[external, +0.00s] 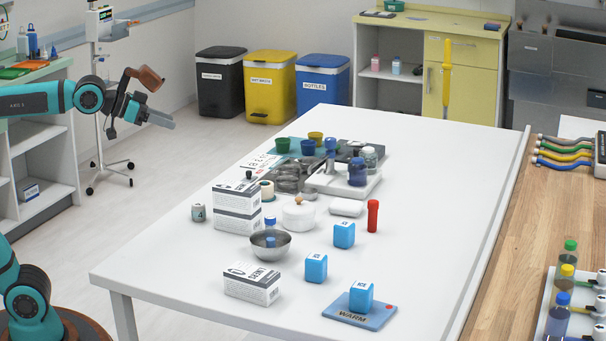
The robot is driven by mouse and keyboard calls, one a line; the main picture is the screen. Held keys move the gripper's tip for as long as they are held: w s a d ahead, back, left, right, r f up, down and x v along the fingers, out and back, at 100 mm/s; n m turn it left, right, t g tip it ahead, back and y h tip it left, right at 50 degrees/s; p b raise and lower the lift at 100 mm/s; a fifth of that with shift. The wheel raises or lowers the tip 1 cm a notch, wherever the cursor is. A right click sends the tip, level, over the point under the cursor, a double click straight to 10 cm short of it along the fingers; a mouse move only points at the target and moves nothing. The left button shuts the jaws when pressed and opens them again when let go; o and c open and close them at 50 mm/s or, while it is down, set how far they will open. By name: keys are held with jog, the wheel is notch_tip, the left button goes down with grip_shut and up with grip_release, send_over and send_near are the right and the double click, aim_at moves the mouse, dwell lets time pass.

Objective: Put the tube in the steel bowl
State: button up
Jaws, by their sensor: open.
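A red tube (373,216) stands upright on the white table, right of the middle of the group of items. The steel bowl (270,245) sits on the table to the left of the tube and nearer the front. Something small with blue parts shows at the bowl; I cannot tell whether it is one item or two, or how much is inside. My gripper (160,117) is open and empty, raised in the air to the left of the table, far from both the tube and the bowl.
White boxes (252,285) stand in front of and behind the bowl. A white lidded pot (298,216) stands behind the bowl. The table's right side is clear.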

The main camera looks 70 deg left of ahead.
jog(key=s+a+t+y, duration=0.1)
jog(key=s+a+t, duration=0.3)
jog(key=s, duration=0.9)
jog(key=a, duration=0.2)
jog(key=shift+s+a+r+n+y, duration=0.2)
jog(key=shift+a+r+n+y, duration=0.15)
jog(key=shift+a+n+y, duration=0.05)
